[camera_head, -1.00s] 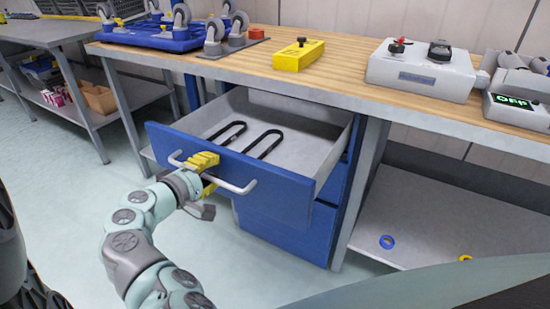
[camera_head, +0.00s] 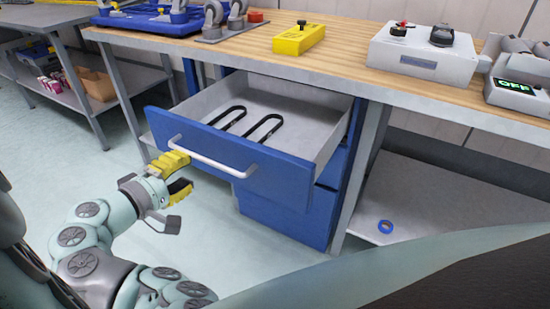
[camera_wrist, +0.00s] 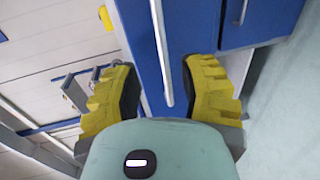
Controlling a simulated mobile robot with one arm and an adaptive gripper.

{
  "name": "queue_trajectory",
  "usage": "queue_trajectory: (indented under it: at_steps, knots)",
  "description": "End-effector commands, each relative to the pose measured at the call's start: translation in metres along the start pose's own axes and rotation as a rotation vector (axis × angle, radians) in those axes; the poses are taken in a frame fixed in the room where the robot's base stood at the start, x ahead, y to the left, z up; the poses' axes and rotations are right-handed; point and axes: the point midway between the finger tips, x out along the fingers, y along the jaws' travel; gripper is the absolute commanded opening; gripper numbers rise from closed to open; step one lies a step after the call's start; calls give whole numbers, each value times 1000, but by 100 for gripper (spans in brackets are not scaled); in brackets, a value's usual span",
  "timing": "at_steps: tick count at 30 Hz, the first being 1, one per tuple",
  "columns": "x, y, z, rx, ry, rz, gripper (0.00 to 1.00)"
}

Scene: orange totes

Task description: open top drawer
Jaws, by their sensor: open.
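The blue top drawer (camera_head: 230,160) is pulled out from under the workbench. Two black looped items (camera_head: 250,124) lie on its pale floor. Its pale bar handle (camera_head: 213,158) runs across the front. My gripper (camera_head: 180,175) is open, with yellow fingers, below and in front of the handle's left end in the head view, apart from it. In the wrist view the handle (camera_wrist: 160,50) lies ahead, in line with the gap between the yellow fingers (camera_wrist: 160,95), with nothing held.
Lower blue drawers (camera_head: 285,213) are shut beneath. The wooden benchtop (camera_head: 345,62) holds a yellow box (camera_head: 298,40), a grey switch box (camera_head: 422,54) and a blue caster tray (camera_head: 150,20). Floor left of the drawers is clear.

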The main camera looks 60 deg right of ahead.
Motion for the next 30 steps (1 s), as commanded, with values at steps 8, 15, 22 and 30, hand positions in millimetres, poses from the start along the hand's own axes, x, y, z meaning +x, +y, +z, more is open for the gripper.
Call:
queue_trajectory:
  at_steps: [8, 15, 22, 30]
  knots:
    - [-30, 0, -2, 2, 9, -2, 41]
    - [-34, 0, -1, 1, 3, 0, 41]
    - [-34, 0, -1, 1, 3, 0, 41]
    - [-35, 4, -8, -5, 40, -6, 41]
